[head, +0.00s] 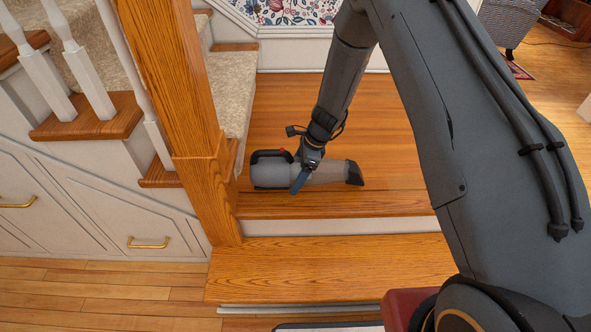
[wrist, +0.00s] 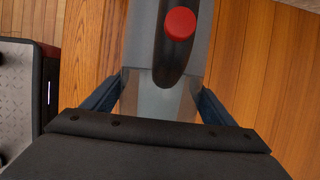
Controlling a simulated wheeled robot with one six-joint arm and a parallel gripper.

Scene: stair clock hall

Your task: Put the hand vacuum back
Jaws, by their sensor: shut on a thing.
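The hand vacuum (head: 268,174) is grey with a black handle, a red button and a dark nozzle at its right end. It lies lengthwise at the wooden landing, close to the newel post. My gripper (head: 304,183) is shut on its middle from above. In the wrist view, the fingers of my gripper (wrist: 160,100) press on both sides of the grey body of the vacuum (wrist: 143,92), with the red button (wrist: 179,23) just ahead. I cannot tell whether the vacuum touches the landing. No holder for it is clearly visible.
A wooden newel post (head: 196,150) stands just left of the vacuum, with carpeted stairs (head: 231,85) behind it. A lower wooden step (head: 330,268) lies in front. Drawers with brass handles (head: 150,243) are under the stairs. The landing (head: 400,150) right of the vacuum is clear.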

